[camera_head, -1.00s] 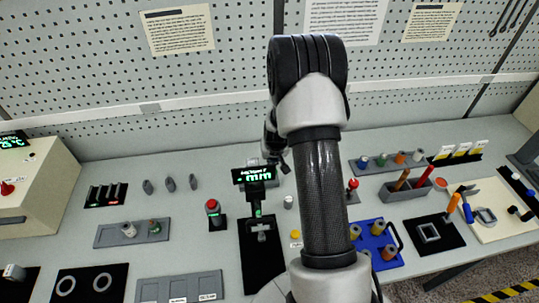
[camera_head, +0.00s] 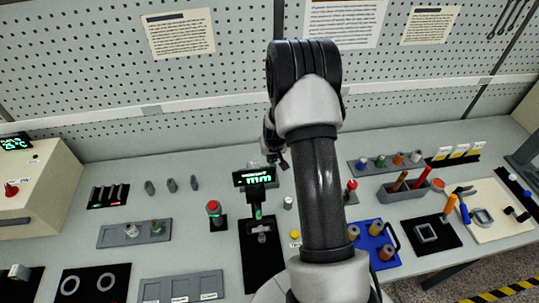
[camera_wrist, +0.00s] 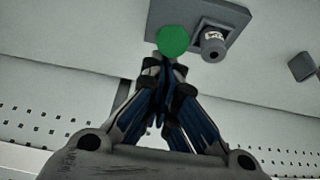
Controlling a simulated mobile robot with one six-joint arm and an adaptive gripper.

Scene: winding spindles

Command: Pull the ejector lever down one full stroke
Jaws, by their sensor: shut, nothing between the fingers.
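A lever with a red knob (camera_head: 352,185) stands just right of my forearm in the head view. I take it for the ejector lever, but cannot be sure; its base is partly hidden by the arm. My gripper (camera_head: 284,164) shows only as small dark parts behind the arm, left of the red knob and apart from it. In the wrist view my gripper (camera_wrist: 166,68) has its fingers together and holds nothing. The red knob does not show there. A round green top (camera_wrist: 173,41) appears just beyond the fingertips, on a grey plate; I cannot tell the gap.
A small display (camera_head: 255,178) on a black stand is left of the arm, with a red button (camera_head: 213,208) beyond it. A blue rack (camera_head: 371,242) and a grey tool box (camera_head: 398,191) are at right. The pegboard (camera_head: 240,60) closes off the back.

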